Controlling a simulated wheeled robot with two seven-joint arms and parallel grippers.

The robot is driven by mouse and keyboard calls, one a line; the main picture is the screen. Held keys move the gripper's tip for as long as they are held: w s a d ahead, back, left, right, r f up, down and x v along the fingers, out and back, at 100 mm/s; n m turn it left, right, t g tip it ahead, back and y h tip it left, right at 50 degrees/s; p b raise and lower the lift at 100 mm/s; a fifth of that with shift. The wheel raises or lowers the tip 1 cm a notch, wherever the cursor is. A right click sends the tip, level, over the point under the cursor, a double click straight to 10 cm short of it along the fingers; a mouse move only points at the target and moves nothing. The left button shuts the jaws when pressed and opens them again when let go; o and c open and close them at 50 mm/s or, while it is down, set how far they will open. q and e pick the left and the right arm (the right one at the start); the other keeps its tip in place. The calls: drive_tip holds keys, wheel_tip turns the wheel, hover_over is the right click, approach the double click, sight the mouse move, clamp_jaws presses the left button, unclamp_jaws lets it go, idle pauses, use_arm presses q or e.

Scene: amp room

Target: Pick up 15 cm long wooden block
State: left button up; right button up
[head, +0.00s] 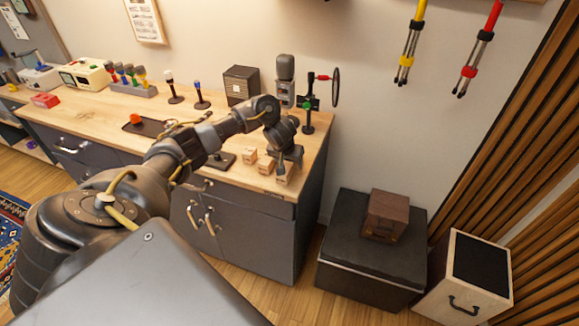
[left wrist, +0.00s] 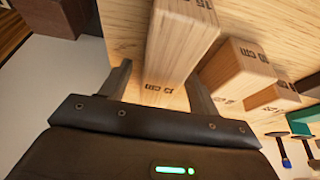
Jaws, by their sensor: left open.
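Several wooden blocks of different lengths stand in a row at the right front of the wooden workbench (head: 205,112). The largest-looking block (left wrist: 182,42), at the right end of the row in the head view (head: 284,176), has dark printed marks that I cannot read surely. My left gripper (head: 286,163) is over this block. In the left wrist view its open fingers (left wrist: 162,88) are on either side of the block, with gaps visible. A shorter block (left wrist: 238,70) stands beside it, and a smaller one (left wrist: 272,96) is farther along. My right gripper is not in view.
A dark tray (head: 150,127) lies to the left on the bench. A black case (head: 370,262) stands on the floor at right.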

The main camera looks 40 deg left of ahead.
use_arm(q)
drive_tip(key=shift+s+r, duration=0.1)
drive_tip(key=shift+c, duration=0.9)
drive_tip(key=c, duration=0.9)
drive_tip(key=shift+c, duration=0.4)
drive_tip(key=shift+r, duration=0.5)
wheel_tip(320, 180, up, 3)
drive_tip(key=shift+a+r+p, duration=0.1)
drive_tip(key=shift+a+p, duration=0.05)
drive_tip(key=shift+p, duration=0.2)
drive_tip(key=s+a+r+p, duration=0.3)
drive_tip(key=s+r, duration=0.5)
drive_tip(key=s, duration=0.5)
drive_tip(key=shift+s+a+r, duration=0.2)
drive_tip(key=shift+a+r, duration=0.1)
drive_tip(key=shift+r, duration=0.1)
